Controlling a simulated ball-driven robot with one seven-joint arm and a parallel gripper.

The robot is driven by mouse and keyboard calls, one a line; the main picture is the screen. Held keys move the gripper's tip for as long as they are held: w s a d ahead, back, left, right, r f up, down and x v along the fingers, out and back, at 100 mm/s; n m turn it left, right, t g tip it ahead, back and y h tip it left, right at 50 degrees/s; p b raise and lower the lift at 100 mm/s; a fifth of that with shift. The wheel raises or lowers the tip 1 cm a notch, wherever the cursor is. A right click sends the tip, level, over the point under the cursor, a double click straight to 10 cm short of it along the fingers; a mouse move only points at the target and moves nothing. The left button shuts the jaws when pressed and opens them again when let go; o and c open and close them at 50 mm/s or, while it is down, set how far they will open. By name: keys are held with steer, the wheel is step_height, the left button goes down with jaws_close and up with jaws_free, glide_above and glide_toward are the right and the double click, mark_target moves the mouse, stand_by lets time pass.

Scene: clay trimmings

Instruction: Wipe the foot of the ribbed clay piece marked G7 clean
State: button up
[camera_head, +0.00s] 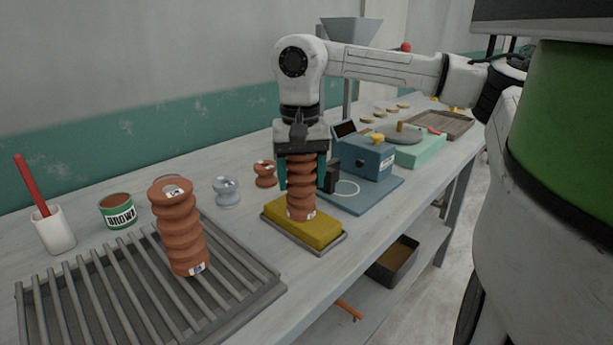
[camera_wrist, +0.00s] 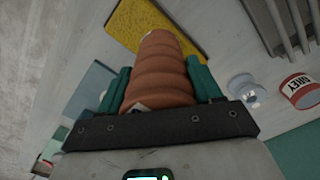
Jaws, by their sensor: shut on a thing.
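My gripper (camera_head: 302,186) is shut on a ribbed terracotta-coloured clay piece (camera_head: 301,203), its teal fingers on either side of it. The piece is upright, its lower end over a yellow sponge (camera_head: 330,232) in a shallow tray; I cannot tell whether it touches. A small pale label shows near its foot, too small to read. The wrist view shows the held piece (camera_wrist: 158,70) between the fingers, with the sponge (camera_wrist: 128,25) beyond its far end. A second ribbed clay piece (camera_head: 179,225) stands, slightly tilted, on the slatted grey rack, with labels at top and bottom that I cannot read.
The slatted rack (camera_head: 262,292) fills the table's front left. A blue device (camera_head: 366,160) stands right of the sponge.

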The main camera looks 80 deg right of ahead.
steer(key=shift+w+d+p, duration=0.15)
steer(key=shift+w+d, duration=0.4)
steer(key=shift+w, duration=0.35)
steer(key=shift+w+d+p, duration=0.15)
steer(key=shift+w+d, duration=0.35)
steer(key=shift+w, duration=0.35)
steer(key=shift+s+a+b, duration=0.2)
steer(key=shift+s+a, duration=0.5)
steer(key=shift+s, duration=0.45)
steer(key=shift+s+a+b, duration=0.15)
steer(key=shift+s+a, duration=0.5)
steer(key=shift+s, duration=0.45)
steer(key=shift+s+a+b, duration=0.2)
steer(key=shift+s+a, duration=0.5)
steer(key=shift+s, duration=0.45)
steer(key=shift+w, duration=0.1)
steer(key=shift+w+d+p, duration=0.15)
steer(key=shift+w+d, duration=0.55)
steer(key=shift+w, duration=0.4)
steer(key=shift+w+d+p, duration=0.2)
steer(key=shift+w+d, duration=0.5)
steer(key=shift+w, duration=0.45)
steer(key=shift+w+d+p, duration=0.15)
steer(key=shift+w+d, duration=0.55)
steer(key=shift+w, duration=0.4)
steer(key=shift+r, duration=0.1)
step_height(320, 180, up, 7)
steer(key=p, duration=0.5)
